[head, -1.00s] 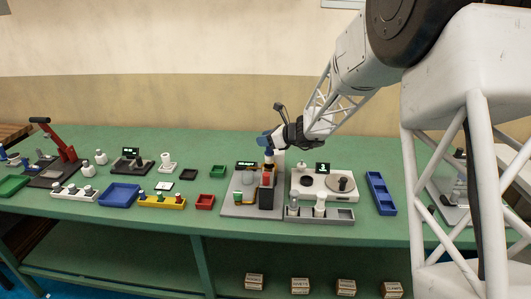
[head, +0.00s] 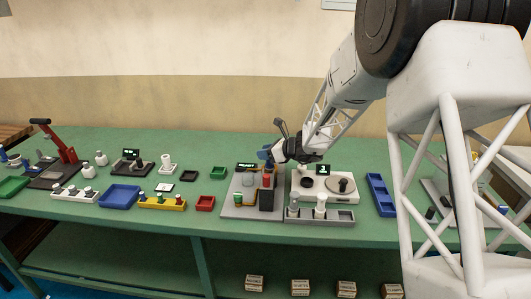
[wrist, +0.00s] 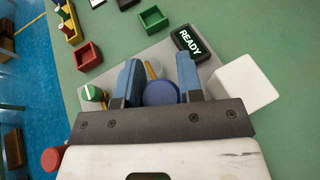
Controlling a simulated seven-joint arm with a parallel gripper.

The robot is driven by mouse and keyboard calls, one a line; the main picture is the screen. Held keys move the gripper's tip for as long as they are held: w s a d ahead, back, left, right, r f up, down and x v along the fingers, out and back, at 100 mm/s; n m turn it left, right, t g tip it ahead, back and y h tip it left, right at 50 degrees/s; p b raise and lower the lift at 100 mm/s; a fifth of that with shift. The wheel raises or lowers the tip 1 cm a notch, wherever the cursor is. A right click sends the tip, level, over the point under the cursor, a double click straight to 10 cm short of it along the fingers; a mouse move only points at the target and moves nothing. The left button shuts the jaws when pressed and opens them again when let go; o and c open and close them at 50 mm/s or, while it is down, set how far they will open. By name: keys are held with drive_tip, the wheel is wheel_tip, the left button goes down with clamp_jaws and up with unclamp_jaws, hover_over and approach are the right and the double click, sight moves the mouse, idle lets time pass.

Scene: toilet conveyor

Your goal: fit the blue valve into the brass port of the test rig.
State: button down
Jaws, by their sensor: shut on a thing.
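My gripper (wrist: 158,80) is shut on the blue valve (wrist: 161,94), whose round blue top shows between the two blue fingers in the wrist view. In the head view my gripper (head: 267,155) is low over the back part of the test rig (head: 237,210), a grey plate with a green knob, a red-topped dark block and a display. The display (wrist: 188,40) reads READY. A thin brass-coloured piece (wrist: 152,69) shows behind the valve between the fingers. The valve's lower end and the port's mouth are hidden, so I cannot tell whether they touch.
A white device with a round plate (head: 341,185) and a grey tray (head: 344,216) stand close right of the rig. A blue bin (head: 381,195) is farther right. Red (head: 205,203) and green (head: 218,172) bins lie left. A white block (wrist: 243,84) is near the right finger.

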idle(0.3)
drive_tip(key=c, duration=0.8)
unclamp_jaws()
drive_tip(key=shift+f, duration=0.1)
drive_tip(key=shift+o, duration=0.2)
drive_tip(key=v, duration=1.2)
drive_tip(key=shift+r, duration=0.25)
drive_tip(key=shift+w, duration=0.1)
